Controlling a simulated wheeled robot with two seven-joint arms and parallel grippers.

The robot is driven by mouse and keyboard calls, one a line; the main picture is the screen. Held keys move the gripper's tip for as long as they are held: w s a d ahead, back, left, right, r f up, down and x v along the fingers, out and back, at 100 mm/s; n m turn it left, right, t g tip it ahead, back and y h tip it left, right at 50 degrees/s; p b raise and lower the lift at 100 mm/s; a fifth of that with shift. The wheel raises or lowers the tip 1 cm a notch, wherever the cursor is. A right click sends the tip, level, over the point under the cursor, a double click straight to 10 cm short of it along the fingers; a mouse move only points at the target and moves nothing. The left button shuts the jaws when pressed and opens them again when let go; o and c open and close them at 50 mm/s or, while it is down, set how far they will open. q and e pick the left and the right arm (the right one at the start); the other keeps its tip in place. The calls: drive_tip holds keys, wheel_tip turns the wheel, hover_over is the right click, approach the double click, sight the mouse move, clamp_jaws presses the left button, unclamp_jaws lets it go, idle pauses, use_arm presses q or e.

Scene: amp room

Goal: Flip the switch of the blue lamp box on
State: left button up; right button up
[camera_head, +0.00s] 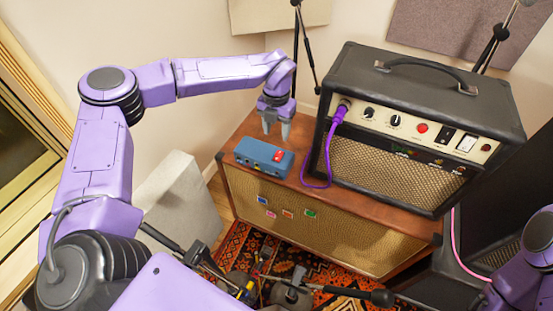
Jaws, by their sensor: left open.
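The blue lamp box (256,153) sits on the left part of the wooden top of the speaker cabinet. Whether the switch is on or off is too small to tell. My left gripper (275,128) points down just above and behind the box, near the red switch. Its fingers are apart with nothing between them, and I cannot tell whether they touch the box. My right arm shows at the lower right edge, but its gripper is not visible.
A black guitar amplifier (400,172) stands on the cabinet (330,232), right of the box, with a purple cable (329,160) plugged in and hanging down. Microphone stands rise behind.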

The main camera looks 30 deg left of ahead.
sight(276, 159)
use_arm(q)
wheel_tip(276, 159, down, 11)
drive_tip(key=shift+f+p, duration=0.15)
drive_tip(key=shift+p, duration=0.75)
